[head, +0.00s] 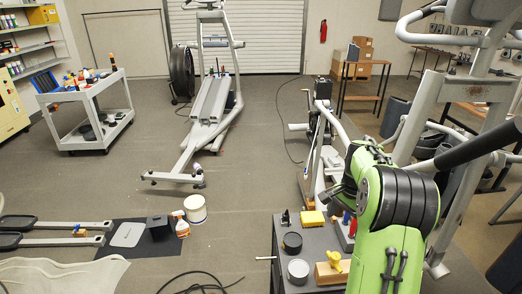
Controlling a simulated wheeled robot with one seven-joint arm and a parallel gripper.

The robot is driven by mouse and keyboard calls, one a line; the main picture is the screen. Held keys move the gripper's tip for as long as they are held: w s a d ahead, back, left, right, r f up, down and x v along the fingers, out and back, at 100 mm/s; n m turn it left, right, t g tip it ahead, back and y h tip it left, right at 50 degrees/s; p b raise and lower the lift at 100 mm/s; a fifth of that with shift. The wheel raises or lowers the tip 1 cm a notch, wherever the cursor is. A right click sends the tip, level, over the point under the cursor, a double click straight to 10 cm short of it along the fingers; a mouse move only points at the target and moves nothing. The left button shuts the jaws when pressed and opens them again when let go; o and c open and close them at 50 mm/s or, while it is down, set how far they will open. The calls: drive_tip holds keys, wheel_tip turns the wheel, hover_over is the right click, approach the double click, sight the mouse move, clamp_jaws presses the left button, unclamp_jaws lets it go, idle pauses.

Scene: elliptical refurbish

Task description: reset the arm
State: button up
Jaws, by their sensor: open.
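My green arm with black ribbed joints rises from the bottom right in the head view. It is folded, with its bend high over a dark work surface (310,272). My gripper (338,195) shows as a small dark grey part at the left of the arm, partly hidden by the green links. Its jaws are open, and I see nothing held between them. It appears above the work surface in the picture, near the grey exercise machine behind; I cannot tell the gap.
On the work surface are a yellow block (313,218), a dark round container (292,243), a light-topped tin (298,271) and a yellow tool on wood (332,268). A grey frame (449,110) stands close right. A white bucket (195,209) and cart (90,108) stand left. Mid-floor is open.

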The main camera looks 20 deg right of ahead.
drive_tip(key=s+a+r+n+t+h, duration=0.1)
drive_tip(key=s+a+r+n, duration=0.25)
drive_tip(key=a+r, duration=0.35)
drive_tip(key=s+a+r+n+t, duration=0.15)
drive_tip(key=a+r+n, duration=0.25)
drive_tip(key=a, duration=0.4)
drive_tip(key=s+a+n+t+y, duration=0.1)
drive_tip(key=s+a+n+t, duration=0.2)
drive_tip(key=s+a+n, duration=0.5)
drive_tip(key=s+a, duration=0.3)
drive_tip(key=s, duration=0.4)
drive_tip(key=shift+a+f, duration=0.2)
drive_tip(key=shift+f, duration=0.05)
drive_tip(key=shift+n, duration=0.25)
